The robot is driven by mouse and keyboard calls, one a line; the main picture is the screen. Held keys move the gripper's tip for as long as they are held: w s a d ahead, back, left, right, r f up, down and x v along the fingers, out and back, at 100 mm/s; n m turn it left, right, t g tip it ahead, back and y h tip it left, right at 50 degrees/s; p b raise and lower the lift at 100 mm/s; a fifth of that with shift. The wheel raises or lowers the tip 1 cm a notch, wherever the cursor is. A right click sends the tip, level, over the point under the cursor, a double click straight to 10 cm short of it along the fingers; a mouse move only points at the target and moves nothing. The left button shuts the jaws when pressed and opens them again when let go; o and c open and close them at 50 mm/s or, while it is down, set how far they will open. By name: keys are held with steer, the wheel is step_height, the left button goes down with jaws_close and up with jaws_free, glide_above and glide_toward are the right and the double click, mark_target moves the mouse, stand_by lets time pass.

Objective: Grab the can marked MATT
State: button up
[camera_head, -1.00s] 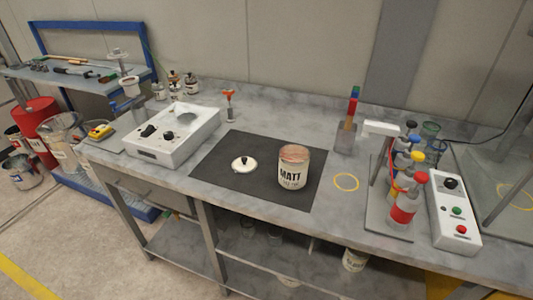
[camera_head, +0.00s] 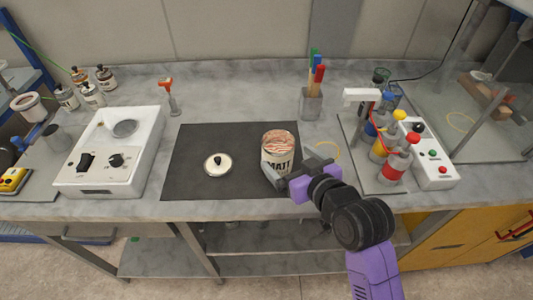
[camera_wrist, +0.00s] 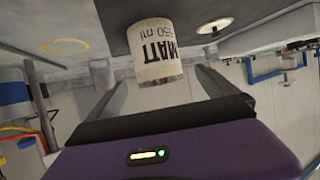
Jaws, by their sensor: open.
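The white can marked MATT (camera_head: 277,150) stands upright and open-topped on the black mat (camera_head: 195,185), near the mat's right edge. Its lid (camera_head: 217,164) with a black knob lies on the mat to its left. My gripper (camera_head: 290,172) is at the can's lower right side, open, with its fingers pointing toward the can. In the wrist view, the can (camera_wrist: 155,50) appears upside down, between and just beyond the tips of my two spread fingers (camera_wrist: 160,80). I cannot tell whether a finger touches it.
A white control box (camera_head: 110,150) stands left of the mat. A rack with red, yellow and blue-marked bottles (camera_head: 390,165) stands to the right, beside a switch box (camera_head: 432,155). A holder with coloured handles (camera_head: 311,103) is behind. A yellow ring (camera_head: 328,152) marks the bench.

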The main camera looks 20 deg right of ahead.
mark_target(272, 143)
steer(key=shift+p+x, duration=0.8)
steer(key=shift+x, duration=2.95)
steer(key=shift+d, duration=0.15)
steer(key=c, duration=2)
